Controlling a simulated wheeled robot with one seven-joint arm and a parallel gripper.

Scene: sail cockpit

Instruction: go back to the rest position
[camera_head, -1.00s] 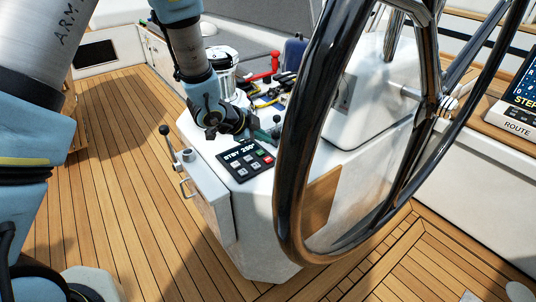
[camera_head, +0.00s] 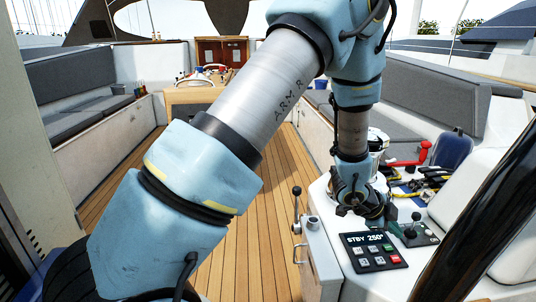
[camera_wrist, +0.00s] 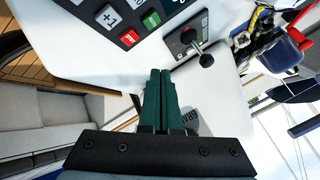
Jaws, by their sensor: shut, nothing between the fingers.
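My gripper (camera_wrist: 160,73) is shut and empty, its two green fingers side by side in the wrist view. In the head view, my gripper (camera_head: 397,228) hangs at the end of the arm over the white console (camera_head: 345,277). It is close to the keypad (camera_head: 373,250) reading "STBY 250°" and the small joystick panel (camera_head: 417,233). I cannot tell whether it touches anything. In the wrist view the fingers point toward the keypad's red and green keys (camera_wrist: 140,28) and the joystick (camera_wrist: 204,58). My arm crosses the middle of the head view.
A dark steering wheel rim (camera_head: 490,215) rises at the right. A lever (camera_head: 297,204) stands at the console's left. A red handle (camera_head: 410,158), a blue bag (camera_head: 452,148) and yellow-black gear (camera_head: 405,184) lie behind. Teak floor (camera_head: 245,245) is open to the left, between grey benches.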

